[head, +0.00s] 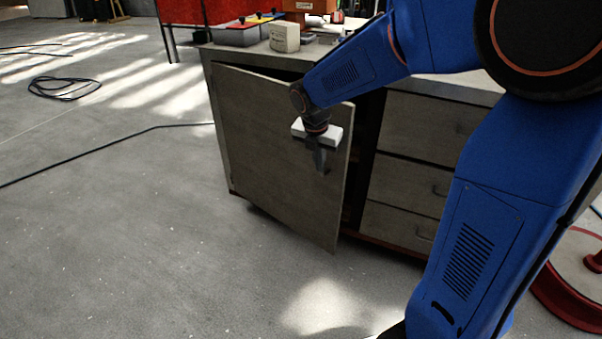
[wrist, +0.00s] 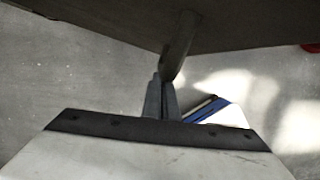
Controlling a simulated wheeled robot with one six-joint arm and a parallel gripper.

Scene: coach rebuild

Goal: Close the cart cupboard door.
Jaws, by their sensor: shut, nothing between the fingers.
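The cart cupboard door (head: 265,150) is a grey-brown panel on the left part of the cart (head: 222,130). It stands partly open, with its right edge swung out from the cart and a dark gap behind it. My gripper (head: 321,168) is shut and empty, in front of the door near its right edge. In the wrist view the shut fingers (wrist: 161,88) reach to a bar-like handle (wrist: 180,45) on the door (wrist: 110,15). I cannot tell whether they touch it. My arm hides part of the door's top right.
Drawers (head: 425,130) sit to the right of the cupboard. The cart top carries a pale block (head: 285,37) and bins (head: 236,36). A black cable (head: 110,141) and a coil (head: 64,88) lie on the floor to the left. A red round base (head: 575,290) stands at the right. The floor before the door is clear.

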